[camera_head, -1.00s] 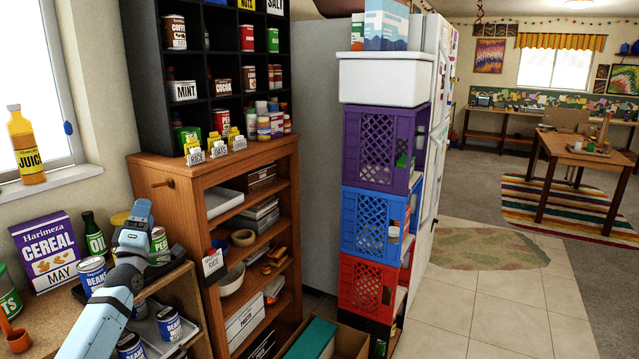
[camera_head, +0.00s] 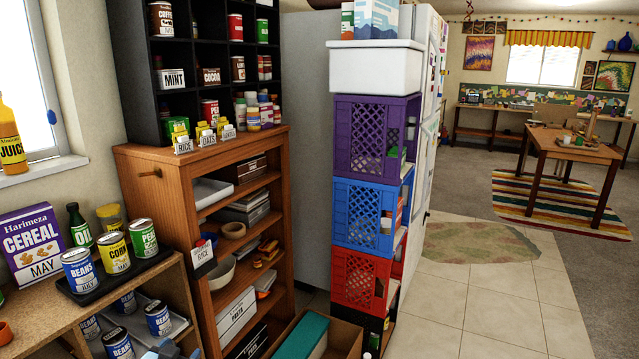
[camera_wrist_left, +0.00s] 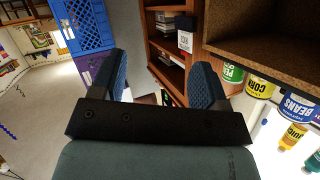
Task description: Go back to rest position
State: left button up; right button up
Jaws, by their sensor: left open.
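My left gripper (camera_wrist_left: 157,64) is open in the left wrist view, its two dark blue fingers apart with nothing between them. In the head view only a small blue-grey bit of my left arm (camera_head: 170,351) shows at the bottom edge, below the lower shelf of the low cabinet. My right gripper is not in view.
A low wooden cabinet (camera_head: 92,310) on the left bears cans and a cereal box (camera_head: 34,245). A wooden shelf unit (camera_head: 160,215) stands beside it. Stacked purple (camera_head: 368,135), blue (camera_head: 362,218) and red (camera_head: 360,283) crates stand centrally. Tiled floor (camera_head: 480,300) at right is clear.

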pick_arm(q)
jog(key=s+d+f+g+h+b, duration=0.15)
jog(key=s+d+f, duration=0.3)
jog(key=s, duration=0.55)
jog(key=s+d+f+h+b, duration=0.1)
jog(key=s+d+f+b, duration=0.3)
jog(key=s, duration=0.6)
jog(key=s+d+f+g+h, duration=0.1)
jog(key=s+d+f, duration=0.3)
jog(key=s, duration=0.7)
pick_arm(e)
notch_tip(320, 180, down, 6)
pick_arm(q)
notch_tip(320, 180, up, 19)
jog(key=s+y+p, duration=0.1)
jog(key=s+p, duration=0.1)
jog(key=p, duration=2.4)
jog(key=shift+s+n+g, duration=0.15)
jog(key=shift+n+g, duration=0.2)
jog(key=shift+n, duration=0.05)
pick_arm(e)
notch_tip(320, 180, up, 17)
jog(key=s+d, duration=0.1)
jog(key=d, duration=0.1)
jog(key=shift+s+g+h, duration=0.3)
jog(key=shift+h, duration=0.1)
